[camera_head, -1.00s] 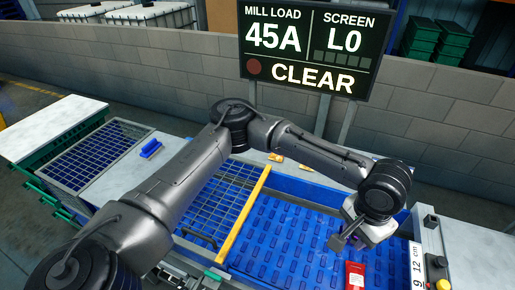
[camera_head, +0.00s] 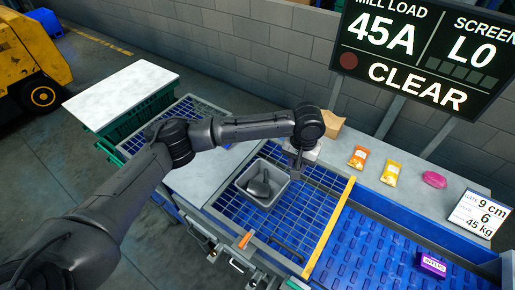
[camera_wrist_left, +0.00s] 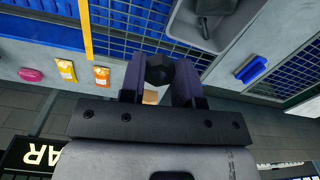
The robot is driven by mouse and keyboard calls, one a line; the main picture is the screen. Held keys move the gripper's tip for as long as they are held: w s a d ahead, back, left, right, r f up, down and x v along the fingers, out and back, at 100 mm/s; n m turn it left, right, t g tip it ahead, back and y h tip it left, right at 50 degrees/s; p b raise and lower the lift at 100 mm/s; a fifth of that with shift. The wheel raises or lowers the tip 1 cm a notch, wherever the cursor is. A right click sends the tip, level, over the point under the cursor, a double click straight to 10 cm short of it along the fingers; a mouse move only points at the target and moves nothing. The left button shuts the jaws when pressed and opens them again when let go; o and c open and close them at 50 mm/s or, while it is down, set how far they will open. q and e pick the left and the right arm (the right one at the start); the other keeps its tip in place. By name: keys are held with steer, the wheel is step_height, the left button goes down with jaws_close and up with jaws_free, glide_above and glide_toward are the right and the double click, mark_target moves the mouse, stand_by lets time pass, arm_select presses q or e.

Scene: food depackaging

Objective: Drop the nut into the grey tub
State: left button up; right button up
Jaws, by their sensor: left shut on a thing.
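A dark hexagonal nut (camera_wrist_left: 159,70) is held between the two fingers of my left gripper (camera_wrist_left: 160,80) in the wrist view. In the head view my left gripper (camera_head: 296,172) points down over the blue grid, just right of the grey tub (camera_head: 271,204). The nut cannot be made out in the head view. The tub stands on the grid with a dark, rounded object (camera_head: 259,188) in it. In the wrist view the tub (camera_wrist_left: 232,38) is at the top right, apart from the fingers. My right gripper is not in view.
A yellow bar (camera_head: 328,229) divides the grid from the blue belt (camera_head: 375,258), where a purple box (camera_head: 432,265) lies. An orange packet (camera_head: 358,157), a yellow packet (camera_head: 390,171), a pink item (camera_head: 434,179) and a cardboard box (camera_head: 331,122) are on the back ledge.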

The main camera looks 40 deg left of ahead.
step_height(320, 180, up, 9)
steer(key=p, duration=0.7)
arm_select(q)
steer(key=a+f+n+b, duration=0.1)
steer(key=a+f+b, duration=0.1)
steer(key=a+f, duration=0.2)
steer(key=s+a+f+n+b, duration=0.1)
steer(key=a+f+n+b, duration=0.1)
steer(key=a+f, duration=0.2)
steer(key=s+a+f+n+b, duration=0.1)
steer(key=a+f+b, duration=0.1)
steer(key=f, duration=0.5)
steer(key=shift+s+a+f+b, duration=0.1)
steer(key=shift+a+f+b, duration=0.05)
steer(key=shift+a, duration=0.3)
steer(key=shift+s+a+f+b, duration=0.1)
steer(key=shift+a+f+b, duration=0.05)
steer(key=shift+a, duration=0.3)
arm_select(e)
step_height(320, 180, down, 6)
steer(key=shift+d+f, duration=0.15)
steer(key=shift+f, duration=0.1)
arm_select(q)
steer(key=shift+w, duration=0.1)
steer(key=o, duration=1)
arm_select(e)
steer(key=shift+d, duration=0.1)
arm_select(q)
steer(key=shift+r, duration=0.1)
